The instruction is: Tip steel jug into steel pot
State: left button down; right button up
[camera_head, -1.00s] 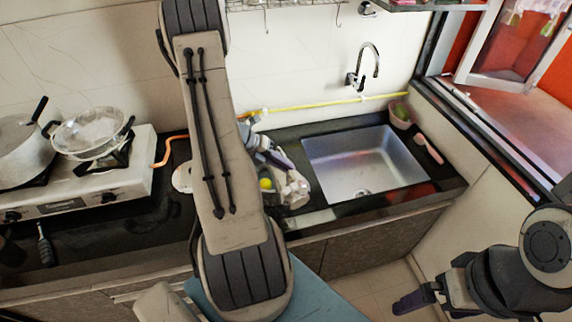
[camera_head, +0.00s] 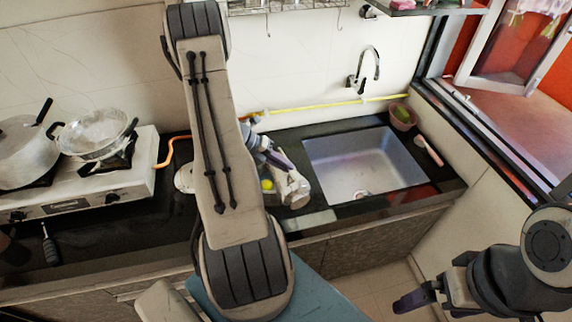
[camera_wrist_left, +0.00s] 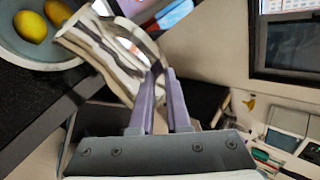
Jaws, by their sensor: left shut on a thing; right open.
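My left gripper (camera_wrist_left: 160,100) is shut on the steel jug (camera_wrist_left: 100,48); in the left wrist view the shiny jug lies tilted across the top, its handle side at the fingers. In the head view the jug (camera_head: 293,188) is left of the sink, partly behind my left arm. A silver pot (camera_head: 25,155) with a black handle stands on the stove at far left; I cannot tell whether it is the steel pot. A pale round object (camera_head: 184,178) is partly hidden by my arm. My right gripper (camera_head: 416,300) is open and empty at lower right.
A bowl (camera_wrist_left: 62,57) with yellow lemons (camera_wrist_left: 33,26) is beside the jug. A wire-rimmed pan (camera_head: 95,133) sits on the white stove (camera_head: 60,200). The sink (camera_head: 365,165) is empty. My left arm blocks the counter's middle.

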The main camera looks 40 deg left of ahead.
jog(key=shift+r+p, duration=1.1)
jog(key=shift+r, duration=0.2)
